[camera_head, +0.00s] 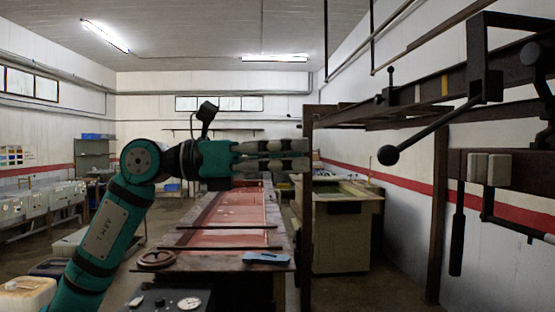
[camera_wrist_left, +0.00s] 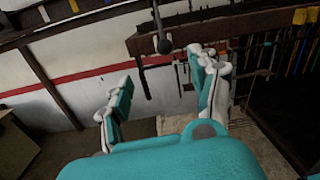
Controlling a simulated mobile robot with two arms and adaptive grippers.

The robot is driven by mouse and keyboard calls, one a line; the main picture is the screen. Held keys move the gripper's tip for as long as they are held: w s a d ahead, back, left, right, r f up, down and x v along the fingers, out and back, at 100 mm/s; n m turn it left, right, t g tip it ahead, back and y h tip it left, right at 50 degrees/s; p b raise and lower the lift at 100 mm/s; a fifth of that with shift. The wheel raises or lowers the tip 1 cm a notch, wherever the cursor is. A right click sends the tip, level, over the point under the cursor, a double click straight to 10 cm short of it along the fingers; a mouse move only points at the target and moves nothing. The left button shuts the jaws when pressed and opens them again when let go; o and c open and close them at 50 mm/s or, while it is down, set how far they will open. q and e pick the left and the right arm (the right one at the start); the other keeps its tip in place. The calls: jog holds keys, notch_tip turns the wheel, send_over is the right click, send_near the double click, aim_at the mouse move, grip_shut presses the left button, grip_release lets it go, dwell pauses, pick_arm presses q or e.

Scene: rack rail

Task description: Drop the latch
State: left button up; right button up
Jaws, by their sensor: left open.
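A black lever with a ball knob (camera_head: 388,155) hangs slanting from a bracket on the dark overhead rail (camera_head: 430,92), at the right of the head view. A smaller upright black knob (camera_head: 390,73) stands on the rail. I cannot tell which of them is the latch. My left gripper (camera_head: 300,155) is open and empty, left of the lever and apart from it, beside a dark post. In the left wrist view the gripper (camera_wrist_left: 160,95) has its fingers spread wide, and a ball-ended lever (camera_wrist_left: 163,45) shows beyond them. My right gripper is not in view.
A dark upright post (camera_head: 306,210) stands close to my left fingertips. A second post (camera_head: 438,215) stands further right. A long reddish trough (camera_head: 235,215) lies below the arm. A dark beam with grey blocks (camera_head: 489,168) and hanging handles is at the far right.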

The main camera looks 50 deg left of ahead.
aim_at(379, 156)
pick_arm(q)
jog(key=shift+m+y, duration=0.3)
jog(key=shift+y, duration=0.1)
jog(key=p+x, duration=0.4)
jog(key=p, duration=0.1)
jog(key=p+x, duration=0.4)
jog(key=s+d+p+x, duration=0.1)
jog(key=p+x, duration=0.3)
jog(key=p, duration=0.1)
jog(key=shift+w+d+r+p, duration=0.25)
jog(key=shift+w+r+p, duration=0.05)
jog(key=shift+w+r, duration=0.05)
jog(key=shift+w+d+f, duration=0.15)
jog(key=shift+w+f, duration=0.05)
jog(key=shift+w, duration=0.05)
jog(key=c, duration=1)
